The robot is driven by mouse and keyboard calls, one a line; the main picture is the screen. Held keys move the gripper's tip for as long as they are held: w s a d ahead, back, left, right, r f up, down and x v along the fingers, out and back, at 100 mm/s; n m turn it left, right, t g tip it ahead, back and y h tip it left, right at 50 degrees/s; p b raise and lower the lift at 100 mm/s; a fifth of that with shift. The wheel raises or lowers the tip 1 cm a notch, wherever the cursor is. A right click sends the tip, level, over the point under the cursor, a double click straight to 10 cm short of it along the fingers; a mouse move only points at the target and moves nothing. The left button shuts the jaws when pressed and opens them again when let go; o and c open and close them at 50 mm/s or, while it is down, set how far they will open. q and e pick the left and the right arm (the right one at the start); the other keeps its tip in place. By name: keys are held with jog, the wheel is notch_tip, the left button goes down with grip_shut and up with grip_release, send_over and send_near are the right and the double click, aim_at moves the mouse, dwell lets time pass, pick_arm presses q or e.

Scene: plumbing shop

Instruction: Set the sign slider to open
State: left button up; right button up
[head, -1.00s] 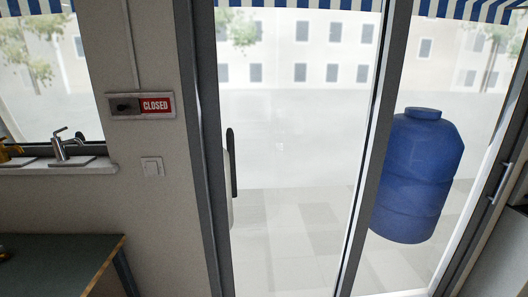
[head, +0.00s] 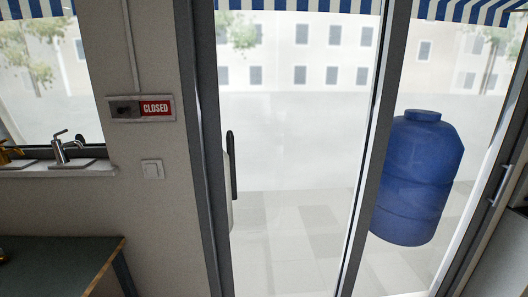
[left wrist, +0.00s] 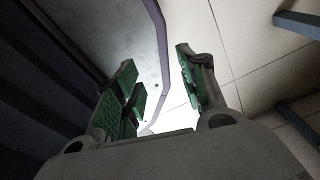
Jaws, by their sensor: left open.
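The sign slider (head: 141,108) is a small grey-framed plate on the wall between the window and the glass door. Its right part shows a red panel reading CLOSED (head: 157,108). A grey slider with a dark knob (head: 124,109) covers the left part. My left gripper (left wrist: 161,86) shows only in the left wrist view; its green-padded fingers are apart with nothing between them. It is away from the sign, and the head view shows neither gripper. My right gripper is not in view.
A light switch (head: 152,169) is below the sign. Faucets (head: 66,150) stand on the window sill at left. A dark green table (head: 60,262) is at lower left. A glass door with a black handle (head: 231,165) is to the right; a blue tank (head: 417,178) shows behind glass.

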pick_arm(q)
jog(key=shift+s, duration=0.45)
